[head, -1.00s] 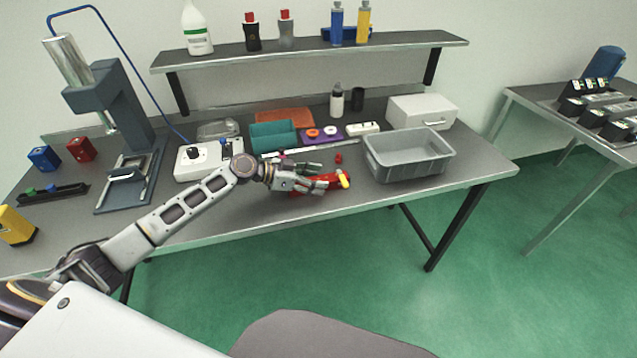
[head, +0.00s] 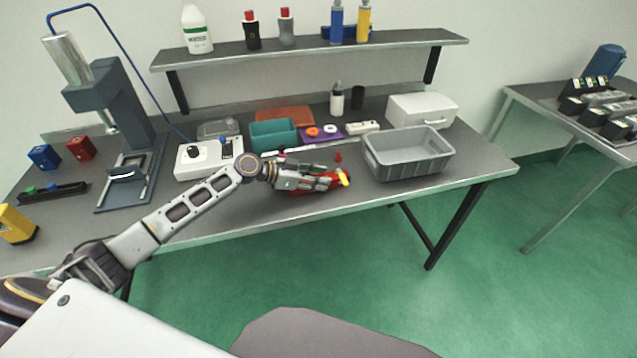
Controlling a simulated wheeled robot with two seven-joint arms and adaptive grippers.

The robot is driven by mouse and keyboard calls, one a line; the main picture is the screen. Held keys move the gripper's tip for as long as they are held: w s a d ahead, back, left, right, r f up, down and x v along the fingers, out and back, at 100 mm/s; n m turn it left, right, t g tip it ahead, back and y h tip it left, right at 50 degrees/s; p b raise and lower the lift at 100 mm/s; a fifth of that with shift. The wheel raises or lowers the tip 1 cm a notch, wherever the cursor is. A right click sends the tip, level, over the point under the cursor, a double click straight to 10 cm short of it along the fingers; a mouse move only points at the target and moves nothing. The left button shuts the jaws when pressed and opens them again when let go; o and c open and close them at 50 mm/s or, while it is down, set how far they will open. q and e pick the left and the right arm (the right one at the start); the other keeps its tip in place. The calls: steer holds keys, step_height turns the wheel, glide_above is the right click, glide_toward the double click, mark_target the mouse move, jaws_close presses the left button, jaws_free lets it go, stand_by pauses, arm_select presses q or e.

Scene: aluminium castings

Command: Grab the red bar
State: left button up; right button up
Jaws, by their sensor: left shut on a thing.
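The red bar (head: 308,189) lies at the middle of the bench, mostly hidden behind my left gripper. My left gripper (head: 328,182) reaches in from the left and is shut on the red bar, low over the bench top. I cannot tell whether the bar still touches the bench. My right gripper is not in view.
A grey bin (head: 408,168) stands just right of the gripper. Behind are a teal bin (head: 273,135), a purple tray (head: 320,139) and a small red part (head: 338,157). A press (head: 125,120) and white control box (head: 207,162) stand left. The bench's front strip is clear.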

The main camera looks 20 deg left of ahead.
arm_select(q)
steer(key=shift+c, duration=1.4)
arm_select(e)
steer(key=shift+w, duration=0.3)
arm_select(q)
steer(key=shift+r, duration=0.1)
step_height(320, 180, up, 10)
steer(key=shift+f+b, duration=0.1)
steer(key=shift+b, duration=0.2)
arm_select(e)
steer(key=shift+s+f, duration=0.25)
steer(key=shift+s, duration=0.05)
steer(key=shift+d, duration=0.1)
